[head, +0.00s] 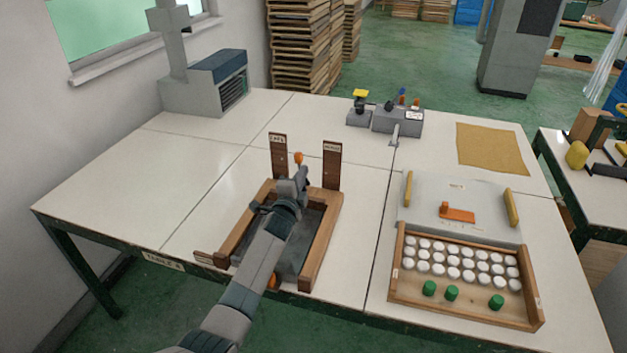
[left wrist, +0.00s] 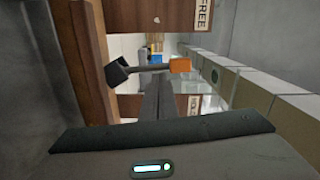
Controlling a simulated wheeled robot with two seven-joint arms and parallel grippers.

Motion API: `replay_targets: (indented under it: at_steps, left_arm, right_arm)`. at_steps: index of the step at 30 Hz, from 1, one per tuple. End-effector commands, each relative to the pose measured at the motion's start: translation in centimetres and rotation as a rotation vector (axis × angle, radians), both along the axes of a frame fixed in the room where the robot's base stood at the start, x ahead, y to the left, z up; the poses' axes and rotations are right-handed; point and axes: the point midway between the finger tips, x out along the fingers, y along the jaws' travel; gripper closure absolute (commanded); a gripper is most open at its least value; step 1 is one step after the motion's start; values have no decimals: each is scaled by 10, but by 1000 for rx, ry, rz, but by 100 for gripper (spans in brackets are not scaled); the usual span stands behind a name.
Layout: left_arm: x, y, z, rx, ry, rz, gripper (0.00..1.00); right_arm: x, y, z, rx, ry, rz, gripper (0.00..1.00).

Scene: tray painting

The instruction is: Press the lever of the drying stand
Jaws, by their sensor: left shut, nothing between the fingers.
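The likely drying stand is a wooden frame (head: 323,240) with a dark grey inside, at the front of the table. Two brown labelled posts stand at its back, a left post (head: 279,158) and a right post (head: 331,168). Between them shows an orange knob (head: 298,158), which looks like the lever's end. In the left wrist view the orange knob (left wrist: 180,65) sits on a short grey rod, near a post marked FREE (left wrist: 203,13). My left gripper (head: 301,174) is shut and empty, over the frame just below the knob; I cannot tell whether they touch. My arm hides part of the frame.
A wooden tray (head: 394,291) with white discs and several green pegs lies at right, below a grey panel (head: 420,200). Small grey devices (head: 397,121) and a tan sheet (head: 492,148) are further back. A grey machine (head: 195,98) stands back left. The left tabletop is clear.

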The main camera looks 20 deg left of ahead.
Motion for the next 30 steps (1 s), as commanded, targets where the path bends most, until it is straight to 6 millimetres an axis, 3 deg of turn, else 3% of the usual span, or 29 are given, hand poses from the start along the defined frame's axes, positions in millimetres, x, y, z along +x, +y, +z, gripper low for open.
replay_targets:
  at_steps: [6, 15, 30]
  left_arm:
    - [0, 15, 2, -193, 7, 1, 100]
    - [1, 28, -1, -379, 13, 0, 100]
    - [1, 32, -2, -441, 15, 1, 100]
  right_arm:
    - [-19, -15, -3, -23, 49, -1, 69]
    - [-24, -16, -5, -29, 73, -2, 69]
    - [-40, -19, -8, -32, 97, -3, 69]
